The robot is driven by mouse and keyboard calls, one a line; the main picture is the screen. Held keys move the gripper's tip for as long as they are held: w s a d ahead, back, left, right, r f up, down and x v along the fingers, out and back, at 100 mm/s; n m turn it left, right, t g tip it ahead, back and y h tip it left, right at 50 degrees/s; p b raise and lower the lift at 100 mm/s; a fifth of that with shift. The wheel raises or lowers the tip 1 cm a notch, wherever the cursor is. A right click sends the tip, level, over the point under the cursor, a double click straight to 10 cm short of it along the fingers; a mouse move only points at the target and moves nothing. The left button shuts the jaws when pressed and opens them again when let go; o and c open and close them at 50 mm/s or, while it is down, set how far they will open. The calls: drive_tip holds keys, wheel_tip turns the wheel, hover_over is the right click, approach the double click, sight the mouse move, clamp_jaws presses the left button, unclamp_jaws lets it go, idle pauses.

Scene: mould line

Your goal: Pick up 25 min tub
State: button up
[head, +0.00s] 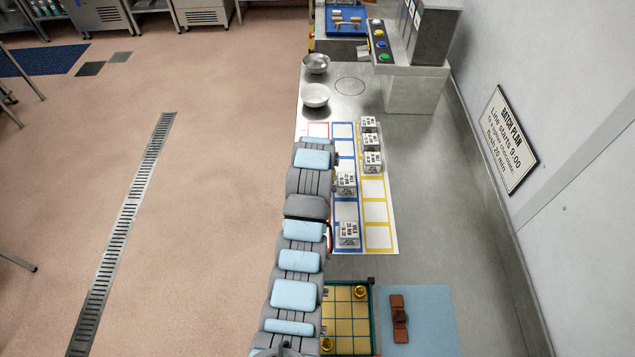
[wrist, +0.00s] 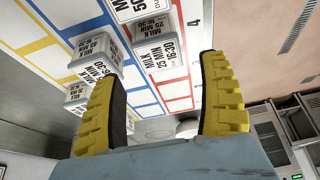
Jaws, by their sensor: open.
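My gripper (wrist: 158,76) shows in the wrist view with two yellow ribbed fingers spread apart and nothing between them. White tubs with black print stand beyond it, including an upper tub (wrist: 138,9), a middle tub (wrist: 160,52) and a left tub (wrist: 97,58). The middle tub appears in line with the gap between the fingers, apart from them. In the head view, my arm hides the gripper and part of the mat.
In the head view, a mat (head: 379,238) with red, blue and yellow squares carries several tubs, such as one at its front (head: 348,232). Two bowls (head: 315,95) stand behind. A gold-celled crate (head: 371,318) and a blue mat (head: 432,325) with a brown piece (head: 399,318) lie in front.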

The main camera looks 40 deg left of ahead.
drive_tip(key=shift+p+x, duration=0.4)
drive_tip(key=shift+x, duration=2.25)
drive_tip(key=shift+w+a+f, duration=0.35)
drive_tip(key=shift+w+f, duration=0.15)
drive_tip(key=shift+f, duration=0.1)
drive_tip(key=shift+x, duration=1.4)
drive_tip(key=c, duration=1)
